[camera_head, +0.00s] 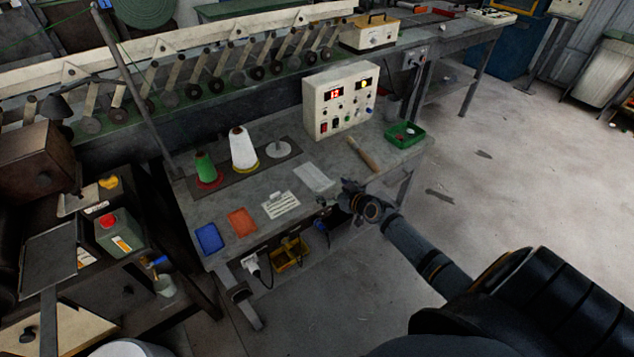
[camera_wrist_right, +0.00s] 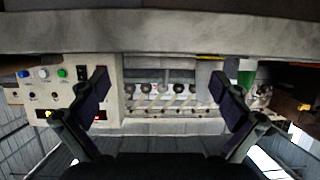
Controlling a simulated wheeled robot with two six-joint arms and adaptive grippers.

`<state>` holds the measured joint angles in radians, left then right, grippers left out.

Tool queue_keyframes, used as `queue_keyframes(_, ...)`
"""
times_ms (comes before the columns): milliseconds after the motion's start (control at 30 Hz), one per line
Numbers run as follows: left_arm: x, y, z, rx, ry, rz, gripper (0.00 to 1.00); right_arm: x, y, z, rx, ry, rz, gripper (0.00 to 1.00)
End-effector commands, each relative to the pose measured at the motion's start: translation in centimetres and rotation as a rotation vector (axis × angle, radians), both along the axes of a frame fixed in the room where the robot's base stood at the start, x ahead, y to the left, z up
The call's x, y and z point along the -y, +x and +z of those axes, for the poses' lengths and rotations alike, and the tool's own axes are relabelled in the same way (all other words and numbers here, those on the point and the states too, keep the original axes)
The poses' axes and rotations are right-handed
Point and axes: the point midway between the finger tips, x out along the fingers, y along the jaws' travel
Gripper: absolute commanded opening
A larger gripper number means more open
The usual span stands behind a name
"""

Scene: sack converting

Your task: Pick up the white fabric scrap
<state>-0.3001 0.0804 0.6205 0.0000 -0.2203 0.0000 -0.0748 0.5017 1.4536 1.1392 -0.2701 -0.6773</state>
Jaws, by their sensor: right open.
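A pale, whitish flat piece (camera_head: 314,177), which looks like the white fabric scrap, lies flat on the grey workbench (camera_head: 330,154), left of a wooden-looking stick. My right gripper (camera_head: 350,190) is at the bench's front edge, just right of and nearer than the scrap, apart from it. In the right wrist view its two fingers (camera_wrist_right: 160,90) are spread wide with nothing between them. I cannot make out the scrap in that view. My left gripper is not in view.
A blue piece (camera_head: 208,238), an orange piece (camera_head: 241,221) and a lined white card (camera_head: 280,204) lie along the front. Behind stand a green cone (camera_head: 206,168), a white cone (camera_head: 243,150) and a control box (camera_head: 340,101). The stick (camera_head: 363,154) and a green tray (camera_head: 404,135) lie right.

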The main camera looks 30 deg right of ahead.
Motion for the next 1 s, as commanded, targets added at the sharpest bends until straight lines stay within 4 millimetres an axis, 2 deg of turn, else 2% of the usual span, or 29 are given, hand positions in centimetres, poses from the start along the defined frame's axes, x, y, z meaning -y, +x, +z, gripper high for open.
queue_keyframes(100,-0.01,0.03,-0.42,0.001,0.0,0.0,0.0,-0.1,1.45,-0.58,0.001,0.001,-0.001,1.0)
queue_keyframes(367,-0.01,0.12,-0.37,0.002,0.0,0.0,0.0,-0.12,1.65,-0.69,-0.001,-0.001,0.0,1.0)
queue_keyframes(667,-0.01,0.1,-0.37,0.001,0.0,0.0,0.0,-0.11,1.64,-0.67,-0.001,-0.001,0.0,0.59)
queue_keyframes(1000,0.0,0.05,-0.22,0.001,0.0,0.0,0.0,-0.11,1.63,-0.42,0.0,-0.002,0.001,0.58)
